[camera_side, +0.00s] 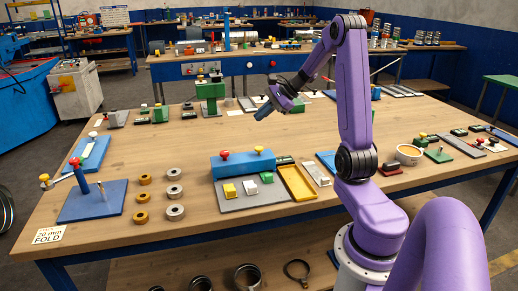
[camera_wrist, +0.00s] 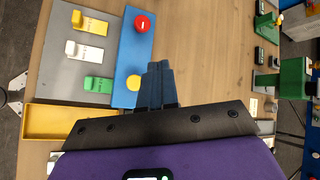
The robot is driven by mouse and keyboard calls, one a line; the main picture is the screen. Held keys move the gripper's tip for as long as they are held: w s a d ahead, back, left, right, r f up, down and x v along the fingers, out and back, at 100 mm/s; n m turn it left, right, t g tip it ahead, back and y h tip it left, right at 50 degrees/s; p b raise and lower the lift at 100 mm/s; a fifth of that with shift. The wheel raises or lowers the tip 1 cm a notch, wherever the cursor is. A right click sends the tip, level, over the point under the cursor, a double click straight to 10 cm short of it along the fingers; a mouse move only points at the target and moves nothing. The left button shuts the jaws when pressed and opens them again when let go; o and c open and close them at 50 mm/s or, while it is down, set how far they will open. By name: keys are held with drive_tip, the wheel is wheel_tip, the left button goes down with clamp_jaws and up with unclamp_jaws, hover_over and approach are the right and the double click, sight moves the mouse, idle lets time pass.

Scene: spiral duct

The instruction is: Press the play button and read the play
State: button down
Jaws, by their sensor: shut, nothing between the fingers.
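A grey plate (camera_side: 242,202) near the front middle of the bench carries a yellow block (camera_side: 229,191), a white block (camera_side: 250,187) and a green block (camera_side: 267,178). A blue block (camera_side: 240,168) with a red knob (camera_side: 224,154) and a yellow knob (camera_side: 259,150) stands behind them. A small dark display (camera_side: 285,161) is beside it, its reading too small to make out. I cannot tell which part is the play button. My gripper (camera_side: 263,112) is shut and empty, raised above the bench behind the blue block. In the wrist view my gripper (camera_wrist: 160,66) shows right of the blue block (camera_wrist: 129,60).
A yellow tray (camera_side: 297,183) lies right of the plate. Several metal rings (camera_side: 175,192) and a blue stand (camera_side: 91,202) are to the left. A green press (camera_side: 210,92) stands at the back edge. The bench between it and the blue block is clear.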

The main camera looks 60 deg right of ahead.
sight(262, 148)
drive_tip(key=shift+f, duration=0.1)
drive_tip(key=shift+f, duration=4.35)
drive_tip(key=shift+f, duration=0.1)
drive_tip(key=shift+f, duration=0.3)
drive_tip(key=shift+f, duration=0.8)
drive_tip(key=shift+r, duration=1.25)
drive_tip(key=shift+r, duration=0.1)
drive_tip(key=shift+r, duration=2.4)
